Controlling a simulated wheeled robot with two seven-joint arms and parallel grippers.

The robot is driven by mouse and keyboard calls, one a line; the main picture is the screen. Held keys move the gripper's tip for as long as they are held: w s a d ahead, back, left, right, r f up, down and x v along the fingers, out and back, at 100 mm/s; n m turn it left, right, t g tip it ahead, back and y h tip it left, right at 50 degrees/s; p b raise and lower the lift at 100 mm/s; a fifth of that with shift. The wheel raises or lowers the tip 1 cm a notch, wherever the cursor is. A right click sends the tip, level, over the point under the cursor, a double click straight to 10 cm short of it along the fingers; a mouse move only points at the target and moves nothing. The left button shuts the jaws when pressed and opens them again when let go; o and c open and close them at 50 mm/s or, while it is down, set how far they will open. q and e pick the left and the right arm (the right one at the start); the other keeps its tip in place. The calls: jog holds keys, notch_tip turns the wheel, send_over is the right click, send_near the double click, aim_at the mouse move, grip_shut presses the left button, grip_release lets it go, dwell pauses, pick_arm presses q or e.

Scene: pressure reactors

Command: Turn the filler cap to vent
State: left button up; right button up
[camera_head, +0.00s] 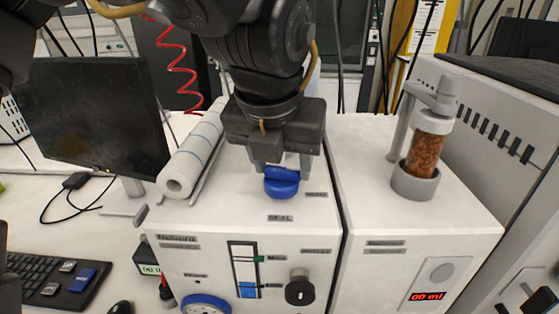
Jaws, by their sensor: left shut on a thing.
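The blue filler cap (282,187) sits on the white top of the left reactor unit (232,205), behind a label that reads SEAL. My left gripper (281,168) points down over the cap and is shut on it, with its fingers at the cap's upper part. Part of the cap is hidden by the fingers. Another small label lies to the right of the cap, too small to read surely. My right gripper is not clearly in view.
A white paper roll (190,160) lies left of the cap. A holder with a brown-filled cylinder (424,155) stands on the right unit. A black monitor (92,115) and keyboard (62,278) are at the left. A black knob (299,291) is on the front panel.

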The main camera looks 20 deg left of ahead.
pick_arm(q)
jog(key=shift+d+n+y, duration=0.1)
jog(key=shift+n+y, duration=0.4)
jog(key=shift+n, duration=0.8)
jog(key=o, duration=1)
jog(key=p+v, duration=0.1)
jog(key=v, duration=0.9)
jog(key=shift+d+r, duration=0.1)
jog(key=shift+r, duration=0.3)
